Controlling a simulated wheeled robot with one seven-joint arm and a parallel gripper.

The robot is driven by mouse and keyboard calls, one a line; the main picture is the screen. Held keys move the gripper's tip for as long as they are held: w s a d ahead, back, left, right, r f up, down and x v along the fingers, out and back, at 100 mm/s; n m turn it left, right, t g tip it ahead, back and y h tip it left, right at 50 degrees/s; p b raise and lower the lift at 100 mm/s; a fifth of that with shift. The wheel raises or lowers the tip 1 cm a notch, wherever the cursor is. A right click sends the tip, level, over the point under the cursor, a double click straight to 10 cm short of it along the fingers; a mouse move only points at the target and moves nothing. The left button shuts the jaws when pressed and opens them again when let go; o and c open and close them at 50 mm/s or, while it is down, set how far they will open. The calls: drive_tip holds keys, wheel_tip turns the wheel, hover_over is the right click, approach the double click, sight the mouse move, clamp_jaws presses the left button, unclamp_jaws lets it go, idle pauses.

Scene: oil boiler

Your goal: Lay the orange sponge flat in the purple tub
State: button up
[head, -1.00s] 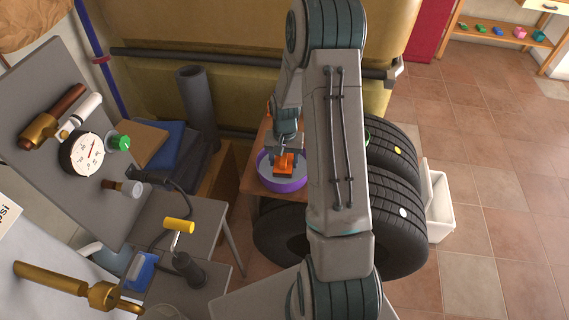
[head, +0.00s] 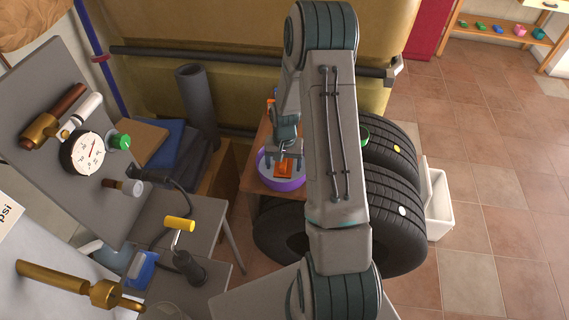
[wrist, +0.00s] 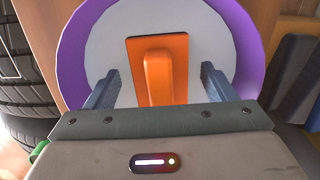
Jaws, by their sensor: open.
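The orange sponge (wrist: 158,68) lies inside the purple tub (wrist: 247,40), against its pale floor, as the wrist view shows. It looks flat, with a raised orange ridge along its middle and a dark edge around it. My gripper (wrist: 157,85) is open above the tub, one finger on each side of the sponge with gaps between. In the head view the sponge (head: 284,169) shows between the fingers of my gripper (head: 284,163), within the tub (head: 283,185). The sponge's near end is hidden behind my gripper body in the wrist view.
The tub stands on a small wooden table (head: 250,178). Black tyres (head: 392,220) stand close to its right. A grey bench (head: 190,218) with a yellow-handled valve (head: 180,224) is at the left. A dark upright cylinder (head: 196,105) stands behind left.

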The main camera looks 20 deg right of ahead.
wheel_tip(320, 180, up, 12)
drive_tip(key=b, duration=0.2)
drive_tip(key=s+a+r+n+t, duration=0.1)
drive_tip(key=s+a+r+n, duration=0.1)
drive_tip(key=s+a+r, duration=0.3)
drive_tip(key=s+a+r+n+t, duration=0.1)
drive_tip(key=s+r, duration=0.3)
drive_tip(key=r, duration=0.4)
drive_tip(key=s+a+r+n, duration=0.1)
drive_tip(key=s+a+r, duration=0.1)
drive_tip(key=s, duration=0.4)
drive_tip(key=s+a+r+n+t, duration=0.1)
drive_tip(key=s+r, duration=0.1)
drive_tip(key=s, duration=0.4)
drive_tip(key=shift+a+n+t+h, duration=0.3)
drive_tip(key=shift+a+n, duration=0.1)
